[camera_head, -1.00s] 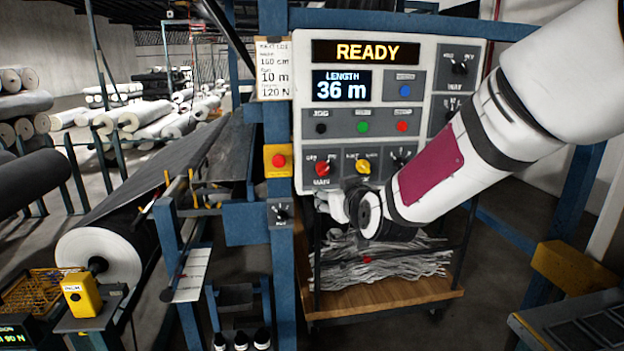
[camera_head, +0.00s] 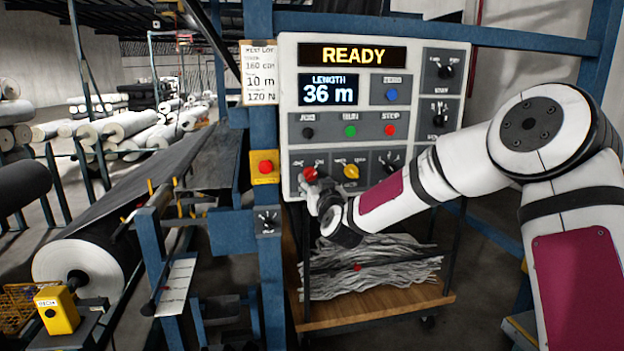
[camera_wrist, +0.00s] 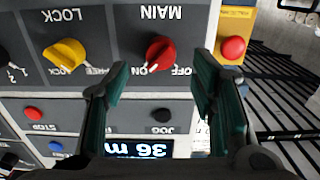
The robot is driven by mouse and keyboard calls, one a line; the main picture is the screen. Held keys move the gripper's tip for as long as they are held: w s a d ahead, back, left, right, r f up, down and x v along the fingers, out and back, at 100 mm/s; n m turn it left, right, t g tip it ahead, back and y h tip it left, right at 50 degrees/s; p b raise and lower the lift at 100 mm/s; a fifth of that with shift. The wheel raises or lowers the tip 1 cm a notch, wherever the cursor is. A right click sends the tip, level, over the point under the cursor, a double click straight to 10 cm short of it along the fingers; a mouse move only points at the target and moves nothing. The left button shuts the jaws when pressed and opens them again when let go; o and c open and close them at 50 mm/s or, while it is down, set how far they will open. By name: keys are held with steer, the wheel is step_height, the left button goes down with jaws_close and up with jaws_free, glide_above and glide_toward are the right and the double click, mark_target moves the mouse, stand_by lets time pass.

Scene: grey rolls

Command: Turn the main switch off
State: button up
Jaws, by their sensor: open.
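The main switch is a red rotary knob (camera_head: 310,174) at the lower left of the control panel (camera_head: 288,100). In the wrist view, which is upside down, the red knob (camera_wrist: 160,53) has MAIN above it in the picture and ON and OFF below. Its pointer appears to be toward ON. My gripper (camera_head: 318,195) is at the knob's lower edge in the head view and hides its MAIN label. In the wrist view my gripper (camera_wrist: 160,80) is open, with one green-padded finger on each side of the knob. I see no contact with it.
A yellow LOCK knob (camera_wrist: 65,55) is beside the main switch. A red button on a yellow box (camera_head: 265,167) is on the blue post, close to the panel's left edge. JOG (camera_head: 308,132), RUN (camera_head: 350,131) and STOP (camera_head: 390,130) buttons are above.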

mark_target(312, 177)
steer(key=shift+w+a, duration=0.2)
steer(key=shift+w, duration=1.1)
steer(key=shift+w+a, duration=0.2)
steer(key=shift+w, duration=1.1)
steer(key=shift+c, duration=0.3)
steer(key=c, duration=1.1)
